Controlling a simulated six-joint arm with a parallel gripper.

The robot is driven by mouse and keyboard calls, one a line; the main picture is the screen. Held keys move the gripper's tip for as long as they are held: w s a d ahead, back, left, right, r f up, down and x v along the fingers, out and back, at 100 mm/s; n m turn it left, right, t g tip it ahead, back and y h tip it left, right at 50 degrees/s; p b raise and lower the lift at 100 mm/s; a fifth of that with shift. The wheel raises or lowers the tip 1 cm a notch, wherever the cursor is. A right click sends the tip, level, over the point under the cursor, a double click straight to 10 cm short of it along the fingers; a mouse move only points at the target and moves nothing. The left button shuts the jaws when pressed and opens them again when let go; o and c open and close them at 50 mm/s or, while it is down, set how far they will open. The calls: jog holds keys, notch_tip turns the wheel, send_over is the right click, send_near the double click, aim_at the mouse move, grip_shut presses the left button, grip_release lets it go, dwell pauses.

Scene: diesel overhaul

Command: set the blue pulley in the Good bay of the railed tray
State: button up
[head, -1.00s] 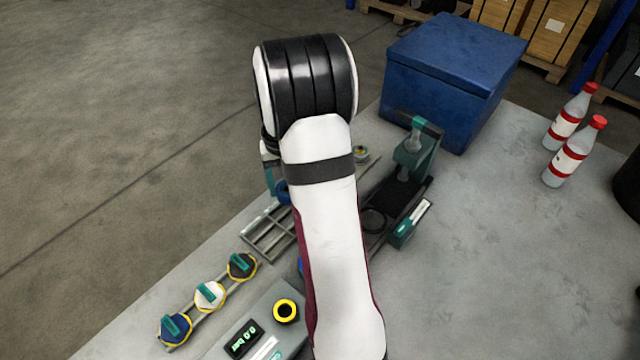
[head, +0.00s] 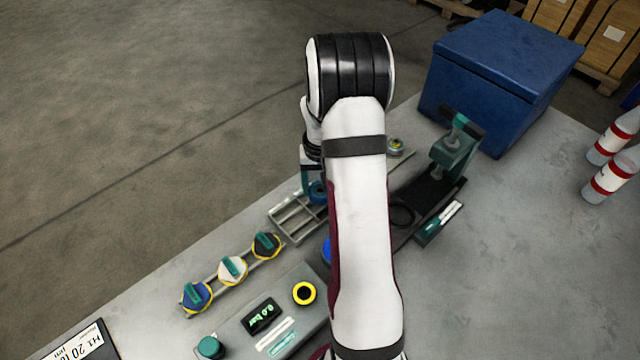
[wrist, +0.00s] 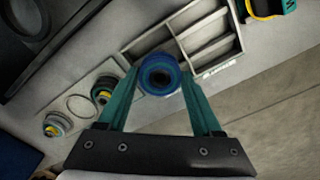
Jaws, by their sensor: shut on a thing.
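The blue pulley (wrist: 160,76) is held between the two teal fingers of my gripper (wrist: 161,84) in the wrist view. The gripper is shut on it, and the pulley shows over the near end of the railed tray (wrist: 181,57). The tray is grey with several bays split by rails; a small label is on its edge, too small to read. In the head view the tray (head: 285,233) is partly hidden by my arm, and the blue pulley (head: 318,190) shows just above its far end. Whether the pulley touches the tray I cannot tell.
A plate (wrist: 82,103) with other pulleys lies beside the tray. Several valve knobs (head: 232,269) and a gauge box (head: 262,316) stand nearer. A teal-and-black press (head: 455,150), blue crate (head: 500,75) and bottles (head: 611,176) stand right and behind.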

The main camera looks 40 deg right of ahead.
jog(key=shift+f, duration=0.15)
jog(key=shift+f, duration=0.85)
jog(key=o, duration=1.4)
jog(key=shift+r, duration=3.5)
notch_tip(320, 180, up, 4)
